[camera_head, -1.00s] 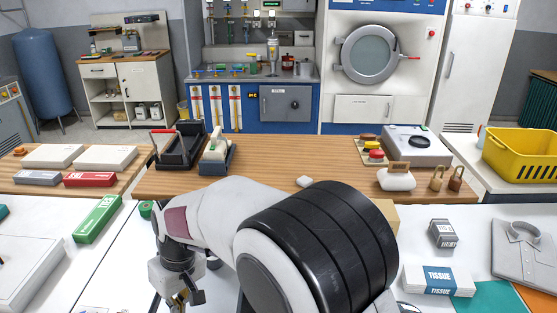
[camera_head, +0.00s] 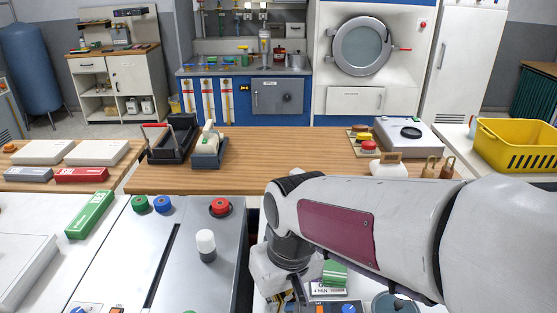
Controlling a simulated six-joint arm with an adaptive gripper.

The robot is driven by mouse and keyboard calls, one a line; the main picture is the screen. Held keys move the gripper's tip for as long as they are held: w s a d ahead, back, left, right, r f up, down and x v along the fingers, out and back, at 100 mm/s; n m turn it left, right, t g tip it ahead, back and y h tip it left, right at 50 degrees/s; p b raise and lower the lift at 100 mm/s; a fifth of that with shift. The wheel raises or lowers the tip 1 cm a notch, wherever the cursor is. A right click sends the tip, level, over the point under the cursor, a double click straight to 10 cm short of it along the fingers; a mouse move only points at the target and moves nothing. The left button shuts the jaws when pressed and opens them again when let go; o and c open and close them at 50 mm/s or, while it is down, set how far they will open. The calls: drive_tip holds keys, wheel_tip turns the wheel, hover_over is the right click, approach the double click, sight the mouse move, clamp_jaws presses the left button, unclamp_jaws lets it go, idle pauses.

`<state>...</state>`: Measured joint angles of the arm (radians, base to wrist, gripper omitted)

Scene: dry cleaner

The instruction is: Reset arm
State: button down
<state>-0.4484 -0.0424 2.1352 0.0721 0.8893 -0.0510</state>
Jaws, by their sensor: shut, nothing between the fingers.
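My arm reaches in from the right in the head view. My gripper (camera_head: 292,303) hangs down at the bottom edge of the picture, right of the grey panel. It is shut and holds nothing. Its fingertips are partly cut off by the frame edge. A green block (camera_head: 334,272) and a small labelled item (camera_head: 327,290) sit just right of it. I cannot tell how far above the surface the gripper is.
A grey panel (camera_head: 230,255) carries a red button (camera_head: 220,207), a green and a blue button, and a white-topped knob (camera_head: 206,245). A wooden counter (camera_head: 280,150) lies behind, its middle clear. A yellow basket (camera_head: 515,145) stands at right.

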drive_tip(key=s+d+r+m+t, duration=0.2)
drive_tip(key=s+d, duration=0.3)
drive_tip(key=d, duration=0.3)
drive_tip(key=s+d+r+m+t+h, duration=0.1)
drive_tip(key=s+d+r+m+t, duration=0.1)
drive_tip(key=d, duration=0.7)
drive_tip(key=shift+s+d+r+m, duration=0.3)
drive_tip(key=shift+s+r+m, duration=0.5)
drive_tip(key=shift+s, duration=1.1)
